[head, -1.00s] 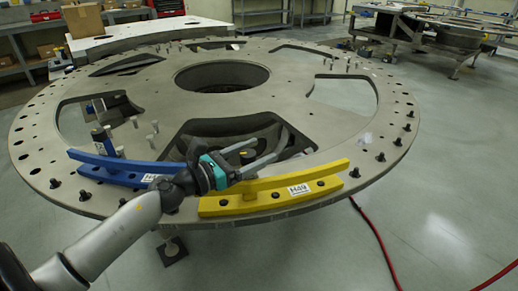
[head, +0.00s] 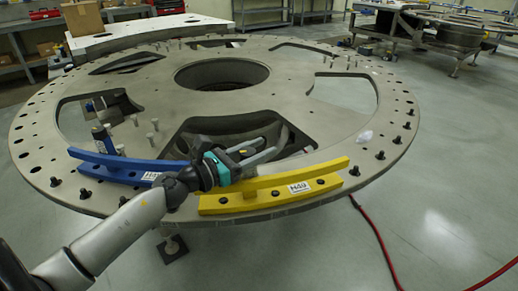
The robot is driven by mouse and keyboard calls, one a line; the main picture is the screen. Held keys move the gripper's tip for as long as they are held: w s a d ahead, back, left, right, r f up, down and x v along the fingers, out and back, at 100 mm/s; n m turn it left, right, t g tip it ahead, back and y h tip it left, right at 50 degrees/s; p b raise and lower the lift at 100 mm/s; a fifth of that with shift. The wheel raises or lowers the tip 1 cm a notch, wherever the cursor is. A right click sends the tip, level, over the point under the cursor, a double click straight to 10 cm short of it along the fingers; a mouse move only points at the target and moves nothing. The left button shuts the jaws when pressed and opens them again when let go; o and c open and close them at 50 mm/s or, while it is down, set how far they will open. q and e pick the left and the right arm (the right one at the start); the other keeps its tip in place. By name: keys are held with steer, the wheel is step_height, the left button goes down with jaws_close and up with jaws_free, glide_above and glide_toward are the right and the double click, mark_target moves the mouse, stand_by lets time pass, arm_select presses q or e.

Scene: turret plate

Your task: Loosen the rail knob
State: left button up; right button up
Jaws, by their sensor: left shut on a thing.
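The yellow rail (head: 270,192), with a white H49 label, lies along the near edge of the big round metal plate (head: 330,65). The blue rail (head: 125,170) lies on the plate to its left. My left gripper (head: 268,148) reaches in from the left, just above and behind the yellow rail's left part. Its grey fingers are closed around a small dark knob that is mostly hidden between them. My right gripper is not in view.
Bolts stand along the plate's rim, and several upright pins (head: 152,137) are on its left part. The plate has large cut-outs and a round central hole (head: 222,75). A red hose (head: 378,240) lies on the open floor at right.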

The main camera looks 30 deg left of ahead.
arm_select(q)
jaws_close()
